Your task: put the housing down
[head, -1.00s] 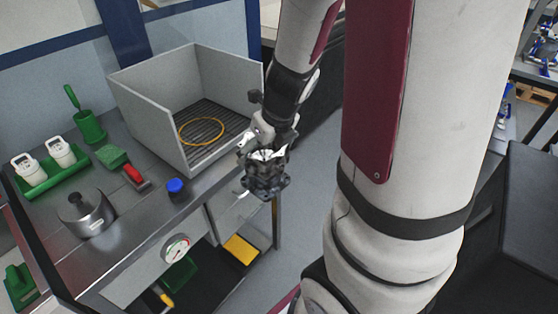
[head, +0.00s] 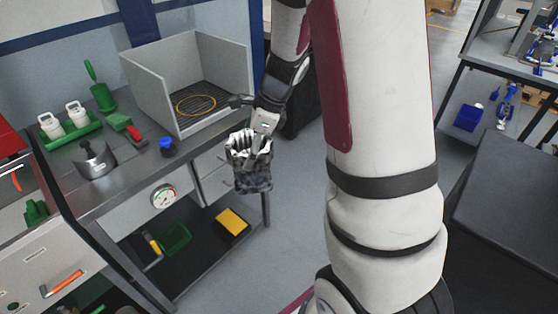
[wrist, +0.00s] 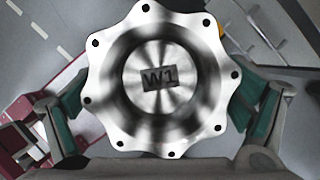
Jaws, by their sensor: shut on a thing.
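The housing (head: 250,174) is a grey metal part with a scalloped flange. In the head view it hangs in the air in front of the bench's right end, apart from the bench. In the wrist view the housing (wrist: 205,55) faces the camera, with bolt holes around its rim and the mark W1 at its centre. My gripper (head: 257,146) is shut on it. In the wrist view its fingers with green pads press on the left and right sides of the housing. The housing's underside is hidden in the wrist view.
A metal bench (head: 120,185) holds a grey open-fronted booth (head: 158,88) with a yellow ring (head: 196,105) on its grate. A black surface (head: 510,215) is at right.

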